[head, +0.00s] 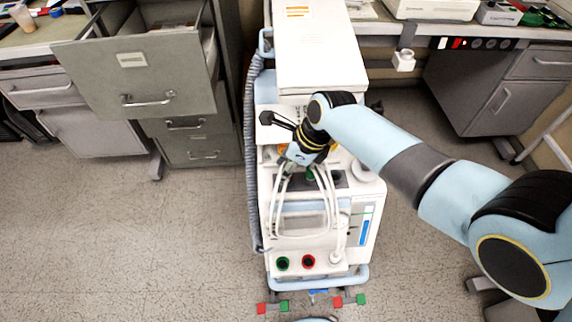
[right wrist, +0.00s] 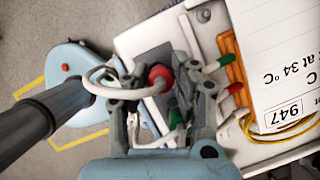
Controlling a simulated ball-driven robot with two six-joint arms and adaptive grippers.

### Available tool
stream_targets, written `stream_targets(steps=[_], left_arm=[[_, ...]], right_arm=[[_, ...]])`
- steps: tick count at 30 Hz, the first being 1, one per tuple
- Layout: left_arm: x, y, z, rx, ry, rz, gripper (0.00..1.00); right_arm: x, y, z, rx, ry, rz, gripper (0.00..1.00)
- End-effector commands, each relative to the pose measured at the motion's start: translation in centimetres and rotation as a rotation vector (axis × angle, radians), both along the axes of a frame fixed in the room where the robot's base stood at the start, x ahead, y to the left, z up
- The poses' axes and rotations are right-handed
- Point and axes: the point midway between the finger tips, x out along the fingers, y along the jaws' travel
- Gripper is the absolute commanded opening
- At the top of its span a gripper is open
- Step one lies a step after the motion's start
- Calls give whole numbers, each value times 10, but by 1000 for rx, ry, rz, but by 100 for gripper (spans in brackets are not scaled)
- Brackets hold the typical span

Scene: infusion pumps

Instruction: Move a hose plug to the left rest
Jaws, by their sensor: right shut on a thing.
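My right gripper (head: 295,160) reaches down to the top of the white pump machine's front; its fingertips are small and partly hidden in the head view. In the right wrist view its two fingers (right wrist: 162,88) are shut around a red-ended hose plug (right wrist: 160,77) above a dark grey panel. A white hose (right wrist: 100,75) loops out to the left of the fingers. I cannot tell which spot is the left rest. My left gripper is not in view.
The pump machine (head: 356,213) has white hoses looping down its front, and green (head: 282,263) and red (head: 308,261) ports low down. A ribbed grey hose (head: 249,150) hangs on its left side. An open cabinet drawer (head: 140,80) juts out at left. The floor in front is mostly clear.

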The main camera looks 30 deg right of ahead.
Motion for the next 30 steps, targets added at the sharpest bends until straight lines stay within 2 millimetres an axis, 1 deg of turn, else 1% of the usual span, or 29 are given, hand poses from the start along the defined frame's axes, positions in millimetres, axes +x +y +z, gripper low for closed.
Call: stream_targets(steps=[3,4,9,17,20,23,25,30], left_arm=[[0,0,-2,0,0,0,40],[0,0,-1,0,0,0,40],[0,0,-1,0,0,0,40],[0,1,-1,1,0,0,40],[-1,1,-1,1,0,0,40],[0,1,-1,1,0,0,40],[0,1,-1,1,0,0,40],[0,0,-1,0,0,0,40]], right_arm=[[0,0,-4,1,1,0,0],[0,0,-3,1,1,0,30],[0,0,-2,0,0,0,52],[0,0,-2,1,1,0,53],[-1,-1,1,0,0,1,53],[-4,-4,12,-1,-2,0,53],[-8,-7,22,-1,-2,0,53],[-18,-17,56,-2,-3,2,53]])
